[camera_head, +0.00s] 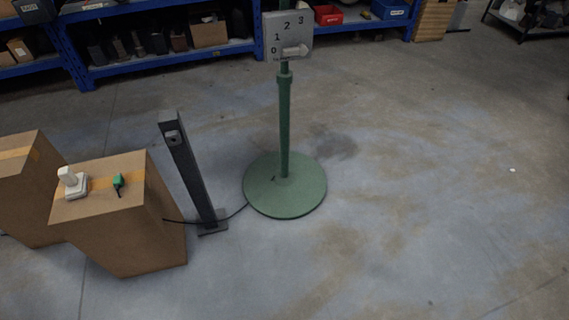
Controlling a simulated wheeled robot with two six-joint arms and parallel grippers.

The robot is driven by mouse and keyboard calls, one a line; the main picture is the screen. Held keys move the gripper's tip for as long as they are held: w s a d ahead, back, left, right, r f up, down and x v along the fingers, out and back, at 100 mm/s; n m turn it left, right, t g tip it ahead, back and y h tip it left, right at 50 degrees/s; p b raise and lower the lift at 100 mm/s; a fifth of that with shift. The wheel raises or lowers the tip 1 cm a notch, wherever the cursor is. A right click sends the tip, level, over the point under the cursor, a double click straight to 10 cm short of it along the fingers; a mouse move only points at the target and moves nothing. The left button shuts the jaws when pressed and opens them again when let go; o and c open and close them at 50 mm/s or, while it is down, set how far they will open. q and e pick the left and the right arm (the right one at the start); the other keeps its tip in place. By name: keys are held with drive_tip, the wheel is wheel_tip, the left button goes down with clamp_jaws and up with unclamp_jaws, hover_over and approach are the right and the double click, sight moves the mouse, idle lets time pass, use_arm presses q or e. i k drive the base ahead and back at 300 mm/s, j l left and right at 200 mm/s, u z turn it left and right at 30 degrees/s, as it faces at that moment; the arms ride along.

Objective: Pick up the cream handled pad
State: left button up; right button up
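A cream handled pad (74,187) rests on top of a cardboard box (125,215) at the left of the head view. Its square base lies flat and its handle stands up from it. A small green object (118,182) with a dark tip lies on the same box top, to the right of the pad and apart from it. Neither of my grippers shows in this view.
A second cardboard box (28,205) stands at the left edge. A dark grey post (190,175) with a cable at its foot stands right of the boxes. A green stand (285,190) carries a numbered panel (288,35). Blue shelves (160,62) line the back. Floor at right is clear.

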sight(76, 184)
drive_tip(key=u, duration=1.65)
